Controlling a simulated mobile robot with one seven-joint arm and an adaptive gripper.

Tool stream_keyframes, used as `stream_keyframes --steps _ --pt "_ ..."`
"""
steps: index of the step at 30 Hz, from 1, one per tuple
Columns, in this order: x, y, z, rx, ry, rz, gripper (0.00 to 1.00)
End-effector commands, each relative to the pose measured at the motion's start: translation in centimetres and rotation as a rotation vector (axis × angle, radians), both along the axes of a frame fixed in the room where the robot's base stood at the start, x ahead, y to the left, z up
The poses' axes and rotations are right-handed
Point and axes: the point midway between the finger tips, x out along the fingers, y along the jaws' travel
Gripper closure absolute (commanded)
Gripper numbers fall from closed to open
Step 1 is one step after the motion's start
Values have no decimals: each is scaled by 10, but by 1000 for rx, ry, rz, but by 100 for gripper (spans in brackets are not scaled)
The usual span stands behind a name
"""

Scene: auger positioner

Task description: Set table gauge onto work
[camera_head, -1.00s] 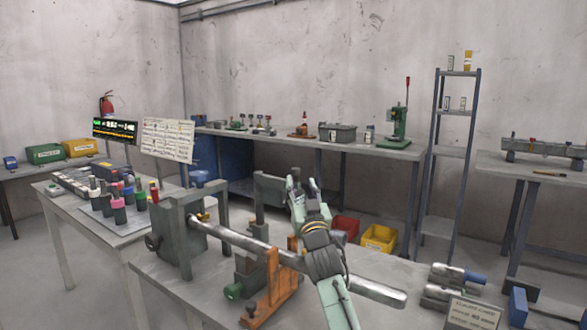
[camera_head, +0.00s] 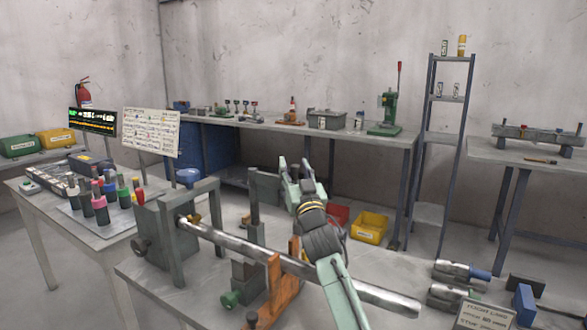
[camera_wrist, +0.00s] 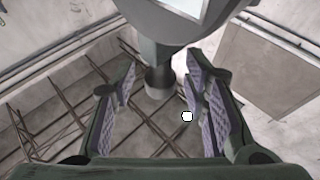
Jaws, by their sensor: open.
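The work appears to be a long metal bar (camera_head: 350,287). It lies slanted through a grey frame fixture (camera_head: 160,232) and over an orange support (camera_head: 277,290) on the front bench. I cannot tell for sure which thing is the table gauge. Several small gauge-like items on stands (camera_head: 238,108) stand on the back bench. My gripper (camera_head: 295,166) is raised above the bar with its fingers upward, apart from it. In the wrist view my gripper (camera_wrist: 162,75) is open, with nothing visibly held between the pads; neither bar nor gauges are recognisable there.
Coloured-top holders (camera_head: 100,208) stand on the left table. A green press (camera_head: 388,112) stands on the back bench (camera_head: 340,132). Metal cylinders (camera_head: 455,272), a blue block (camera_head: 523,305) and a sign (camera_head: 480,315) are at front right. A yellow bin (camera_head: 369,228) is on the floor behind.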

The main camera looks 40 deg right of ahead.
Motion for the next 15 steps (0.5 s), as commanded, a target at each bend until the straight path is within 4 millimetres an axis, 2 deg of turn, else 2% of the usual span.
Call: stream_keyframes --steps 2,15 --pt "0 0 0 0 0 0 63" --pt "0 0 0 0 0 0 92"
